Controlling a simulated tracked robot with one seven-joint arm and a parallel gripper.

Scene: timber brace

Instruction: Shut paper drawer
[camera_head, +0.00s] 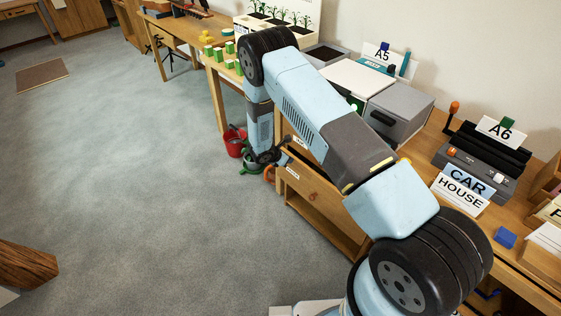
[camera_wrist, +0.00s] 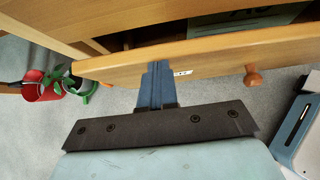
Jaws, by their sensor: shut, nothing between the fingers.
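The paper drawer has a light wooden front (camera_wrist: 215,58) with a round wooden knob (camera_wrist: 252,77) and a small white label. In the wrist view it stands partly open, with a gap behind its front showing a grey-green sheet (camera_wrist: 255,18) with lettering inside. In the head view the drawer front (camera_head: 312,196) shows below the bench, partly hidden by my arm. My gripper (camera_wrist: 157,68) is shut and empty, its blue fingers at the outer face of the front, left of the label and knob. I cannot tell whether they touch it.
A red bucket (camera_head: 234,142) and green plant stand on the floor left of the drawer; the bucket also shows in the wrist view (camera_wrist: 42,86). Grey boxes (camera_head: 398,108) and a CAR HOUSE sign (camera_head: 462,190) stand on the bench. The carpet (camera_head: 140,190) to the left is mostly clear.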

